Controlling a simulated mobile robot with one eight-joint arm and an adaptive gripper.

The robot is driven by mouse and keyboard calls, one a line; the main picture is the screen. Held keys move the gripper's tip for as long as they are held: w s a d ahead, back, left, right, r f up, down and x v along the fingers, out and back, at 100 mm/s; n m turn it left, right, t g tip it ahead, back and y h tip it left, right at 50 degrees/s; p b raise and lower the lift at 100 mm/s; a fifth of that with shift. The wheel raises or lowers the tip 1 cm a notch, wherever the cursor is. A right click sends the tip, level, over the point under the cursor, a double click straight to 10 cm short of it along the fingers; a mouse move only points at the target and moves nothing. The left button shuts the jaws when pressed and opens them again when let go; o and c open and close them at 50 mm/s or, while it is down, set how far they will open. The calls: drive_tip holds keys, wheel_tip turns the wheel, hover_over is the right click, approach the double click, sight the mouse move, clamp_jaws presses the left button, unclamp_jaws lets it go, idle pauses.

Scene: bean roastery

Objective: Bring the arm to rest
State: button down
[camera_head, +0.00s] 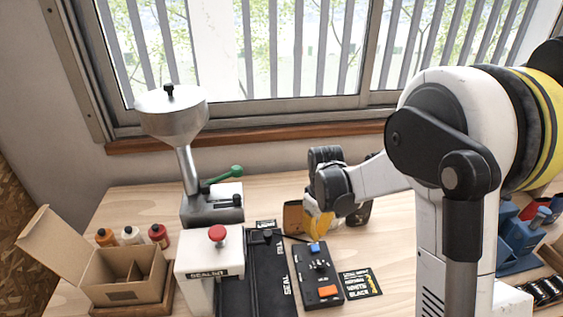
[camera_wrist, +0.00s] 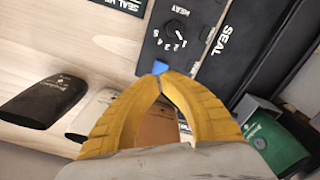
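My gripper (camera_head: 320,236) is over the workbench, its yellow fingers pointing down just behind the black control box (camera_head: 328,297). In the wrist view, the yellow fingers of my gripper (camera_wrist: 160,80) come together at the tips, with nothing visible between the tips. The tips overlap the near edge of the blue button (camera_wrist: 161,67) in that view; whether they touch it, I cannot tell. The blue button also shows in the head view (camera_head: 314,248), just below the fingertips. My arm is bent and reaches in from the right.
Left of the control box stands the sealer (camera_head: 195,290) with a red knob. Behind it is a metal hopper machine (camera_head: 172,112) with a green lever. A cardboard box (camera_head: 110,290) stands left. A brown pouch (camera_head: 292,217) is beside my gripper. Blue holders (camera_head: 520,238) stand right.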

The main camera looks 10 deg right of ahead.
drive_tip(key=s+r+m+t+b, duration=0.2)
drive_tip(key=s+r+m+t, duration=0.1)
drive_tip(key=s+r, duration=0.6)
drive_tip(key=s+r+m+t+b, duration=0.2)
drive_tip(key=s+r+m+t, duration=0.1)
drive_tip(key=s, duration=0.7)
drive_tip(key=shift+r+t, duration=0.35)
drive_tip(key=shift+t, duration=0.25)
